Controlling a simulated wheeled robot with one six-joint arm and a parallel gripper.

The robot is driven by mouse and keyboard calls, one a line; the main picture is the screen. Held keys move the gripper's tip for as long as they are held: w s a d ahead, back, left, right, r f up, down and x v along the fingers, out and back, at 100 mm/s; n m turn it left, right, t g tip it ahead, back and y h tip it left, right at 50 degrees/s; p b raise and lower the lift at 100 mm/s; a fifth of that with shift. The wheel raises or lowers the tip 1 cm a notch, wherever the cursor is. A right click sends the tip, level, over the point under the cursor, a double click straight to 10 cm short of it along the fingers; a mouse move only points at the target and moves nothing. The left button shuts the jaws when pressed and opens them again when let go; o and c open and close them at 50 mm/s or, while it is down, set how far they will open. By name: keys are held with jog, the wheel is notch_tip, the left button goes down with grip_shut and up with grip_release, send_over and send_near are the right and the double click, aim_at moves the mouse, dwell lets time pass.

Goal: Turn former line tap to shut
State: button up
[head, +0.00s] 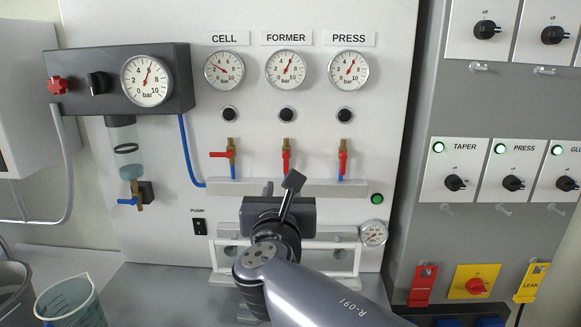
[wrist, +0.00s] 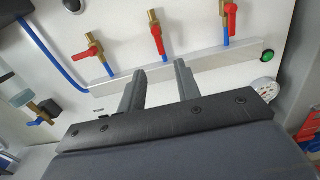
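The former line tap (head: 286,158) is the middle of three taps on the panel, below the FORMER label and gauge. It has a brass body and a red handle that hangs upright, in line with the pipe. In the wrist view the former tap (wrist: 156,37) shows just beyond the fingers. My gripper (head: 281,187) is below the tap in the head view. In the wrist view my gripper (wrist: 160,69) has its two fingers apart, with nothing between them. It appears not to touch the tap.
The cell tap (head: 225,155) has its handle sideways; the press tap (head: 343,160) has its handle upright. A pale manifold bar (head: 235,187) runs below the taps. A green button (head: 377,198) and small gauge (head: 373,233) are to the right. A blue hose (head: 188,150) is at left.

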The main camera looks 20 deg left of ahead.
aim_at(286, 168)
jog(key=x, duration=0.8)
jog(key=shift+w+p, duration=0.3)
jog(key=shift+w, duration=0.05)
jog(key=shift+c, duration=0.2)
grip_shut()
